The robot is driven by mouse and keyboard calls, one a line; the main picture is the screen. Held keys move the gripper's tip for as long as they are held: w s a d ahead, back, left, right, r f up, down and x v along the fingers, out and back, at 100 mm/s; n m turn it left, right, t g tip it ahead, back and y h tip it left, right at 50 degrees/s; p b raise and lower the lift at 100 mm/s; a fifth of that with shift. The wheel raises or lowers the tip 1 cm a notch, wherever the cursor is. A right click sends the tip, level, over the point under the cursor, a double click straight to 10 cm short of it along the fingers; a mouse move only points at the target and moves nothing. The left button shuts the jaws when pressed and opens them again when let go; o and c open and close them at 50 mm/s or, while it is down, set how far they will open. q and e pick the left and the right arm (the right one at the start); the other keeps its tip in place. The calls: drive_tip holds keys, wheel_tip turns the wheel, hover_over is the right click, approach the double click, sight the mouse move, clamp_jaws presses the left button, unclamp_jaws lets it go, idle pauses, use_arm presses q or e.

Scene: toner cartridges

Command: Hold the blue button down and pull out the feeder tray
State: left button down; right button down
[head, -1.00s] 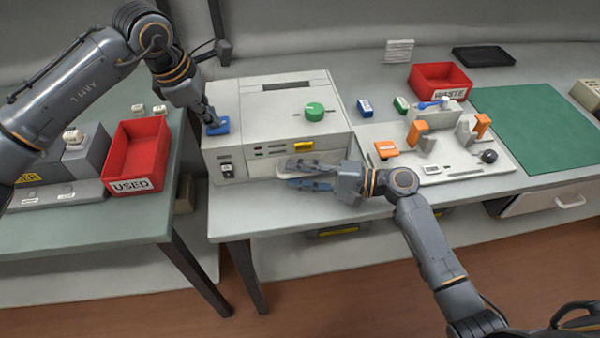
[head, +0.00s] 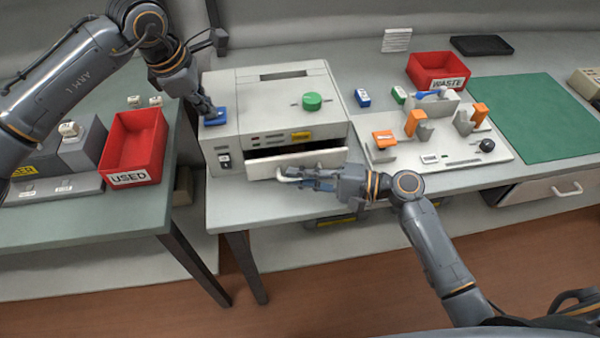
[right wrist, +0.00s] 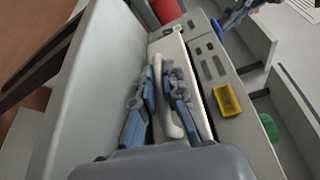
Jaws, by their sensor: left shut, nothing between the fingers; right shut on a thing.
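The blue button (head: 216,117) is on the top left of the white machine (head: 235,92). My left gripper (head: 210,110) is shut and empty, its fingertips on the button from above. The feeder tray (head: 325,158) stands partly out of the machine's front, with a dark gap above its front panel. My right gripper (head: 297,178) is shut on the tray's white handle (head: 288,172). In the right wrist view, its fingers (right wrist: 160,95) lie on both sides of the handle (right wrist: 168,110). Part of the handle is hidden by the fingers in the head view.
A green knob (head: 312,101) and a yellow label (head: 301,136) are on the machine. A red USED bin (head: 128,178) stands on the left table. A white board with orange parts (head: 480,153) lies to the right. The table strip before the tray is narrow.

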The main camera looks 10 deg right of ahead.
use_arm(q)
drive_tip(key=shift+s+f, duration=0.1)
drive_tip(key=shift+f, duration=0.15)
use_arm(e)
drive_tip(key=c, duration=1.4)
unclamp_jaws()
drive_tip(key=v, duration=1.2)
drive_tip(key=shift+r, duration=0.1)
use_arm(q)
drive_tip(key=shift+r, duration=0.15)
